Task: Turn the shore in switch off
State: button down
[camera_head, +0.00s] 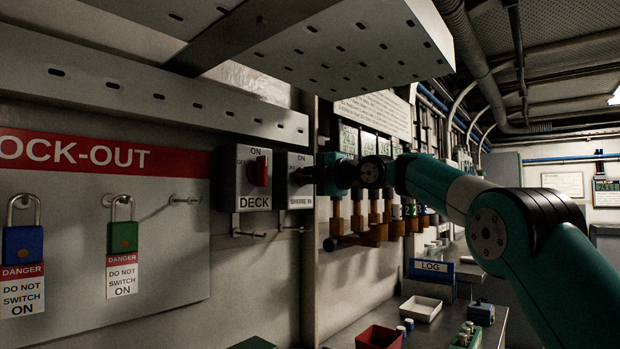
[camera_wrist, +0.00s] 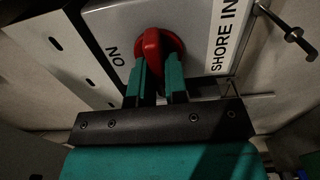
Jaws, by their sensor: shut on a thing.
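The shore in switch is a grey box (camera_head: 300,195) on the wall, labelled SHORE IN, with ON at its top. Its red knob (camera_wrist: 153,55) shows in the wrist view, where the box (camera_wrist: 205,18) also appears with the ON mark to the left of the knob. My gripper (camera_wrist: 160,75) is shut on the red knob, one teal finger on each side. In the head view my gripper (camera_head: 304,175) reaches the box from the right and hides the knob. The knob's exact pointing is hard to tell.
The DECK switch (camera_head: 246,180) with its own red knob is just left. A lock-out board (camera_head: 165,240) with a blue padlock (camera_head: 22,245) and a green padlock (camera_head: 122,237) is further left. Pegs (camera_head: 250,234) stick out below the switches. A perforated metal tray (camera_head: 350,45) hangs above.

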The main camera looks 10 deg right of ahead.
jog(key=c, duration=1.1)
grip_release()
jog(key=shift+c, duration=0.2)
jog(key=b+v, duration=0.6)
jog(key=v, duration=1.1)
jog(key=shift+d, duration=0.15)
jog(key=shift+s, duration=0.1)
